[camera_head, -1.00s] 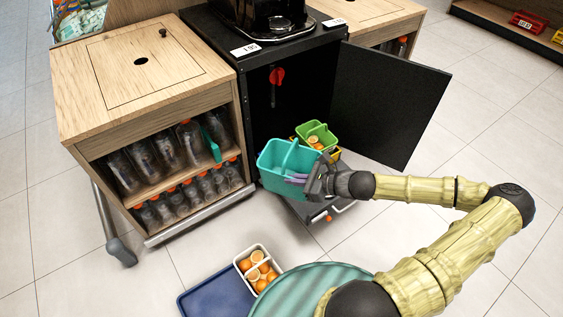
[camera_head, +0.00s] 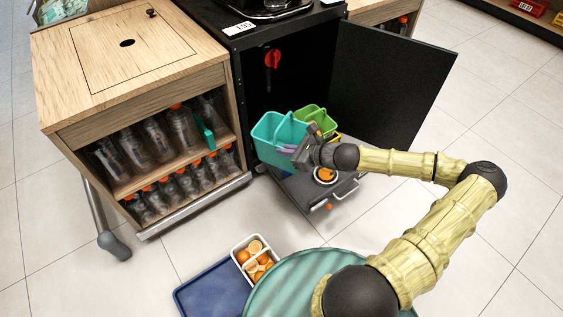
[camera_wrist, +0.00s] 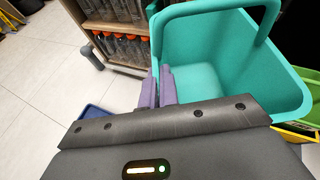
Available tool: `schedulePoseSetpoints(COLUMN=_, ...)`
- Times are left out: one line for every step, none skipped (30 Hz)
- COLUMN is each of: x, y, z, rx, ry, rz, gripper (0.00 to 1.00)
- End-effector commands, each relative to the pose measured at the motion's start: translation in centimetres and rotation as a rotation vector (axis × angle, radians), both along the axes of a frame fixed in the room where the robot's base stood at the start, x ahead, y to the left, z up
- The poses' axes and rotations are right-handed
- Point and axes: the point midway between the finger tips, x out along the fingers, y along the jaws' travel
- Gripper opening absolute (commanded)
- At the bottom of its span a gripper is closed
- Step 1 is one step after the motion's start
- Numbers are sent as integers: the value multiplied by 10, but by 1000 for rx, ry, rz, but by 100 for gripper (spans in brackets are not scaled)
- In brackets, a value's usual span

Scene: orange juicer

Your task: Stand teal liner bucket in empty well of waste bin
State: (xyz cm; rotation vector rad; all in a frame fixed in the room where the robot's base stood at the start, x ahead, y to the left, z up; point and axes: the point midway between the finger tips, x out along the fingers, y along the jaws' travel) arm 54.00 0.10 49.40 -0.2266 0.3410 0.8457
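The teal liner bucket (camera_head: 272,150), with a raised handle, is at the open front of the black cabinet, in front of and left of a green bucket (camera_head: 322,118). My gripper (camera_head: 290,150) is at its near right side, its purple fingers (camera_wrist: 158,88) close together on the bucket's wall; the bucket (camera_wrist: 205,85) fills the right of the wrist view, open and empty where visible. It seems held, tilted, above the rear left of the dark grey pull-out waste bin (camera_head: 312,196). The well below is hidden by the bucket.
The open black door (camera_head: 390,90) stands right of the bin. A wooden cabinet with bottles (camera_head: 130,145) stands close on the left. A blue tray (camera_head: 212,290) and a white box of oranges (camera_head: 244,265) are near the front. Tiled floor between is clear.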

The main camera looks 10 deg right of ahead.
Motion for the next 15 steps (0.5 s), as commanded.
schedulePoseSetpoints(x=16, y=2, z=-21, rx=2, ry=-4, rz=-25, gripper=0)
schedulePoseSetpoints(x=25, y=2, z=-27, rx=2, ry=-3, rz=-44, gripper=0)
schedulePoseSetpoints(x=37, y=2, z=-34, rx=2, ry=-2, rz=-69, gripper=0)
schedulePoseSetpoints(x=46, y=3, z=-39, rx=2, ry=-3, rz=-87, gripper=0)
schedulePoseSetpoints(x=55, y=3, z=-43, rx=3, ry=-2, rz=-107, gripper=0)
schedulePoseSetpoints(x=66, y=3, z=-50, rx=2, ry=-3, rz=-133, gripper=0)
schedulePoseSetpoints(x=75, y=3, z=-55, rx=1, ry=-3, rz=-153, gripper=0)
schedulePoseSetpoints(x=83, y=3, z=-59, rx=3, ry=-2, rz=-173, gripper=0)
schedulePoseSetpoints(x=94, y=4, z=-66, rx=3, ry=-3, rz=-200, gripper=0)
schedulePoseSetpoints(x=102, y=3, z=-71, rx=2, ry=-2, rz=-222, gripper=0)
schedulePoseSetpoints(x=110, y=4, z=-75, rx=3, ry=-1, rz=-243, gripper=0)
schedulePoseSetpoints(x=120, y=3, z=-82, rx=2, ry=-2, rz=-272, gripper=0)
schedulePoseSetpoints(x=127, y=4, z=-87, rx=4, ry=-2, rz=-293, gripper=0)
schedulePoseSetpoints(x=135, y=3, z=-92, rx=3, ry=-2, rz=-316, gripper=0)
schedulePoseSetpoints(x=144, y=3, z=-98, rx=3, ry=-1, rz=-344, gripper=0)
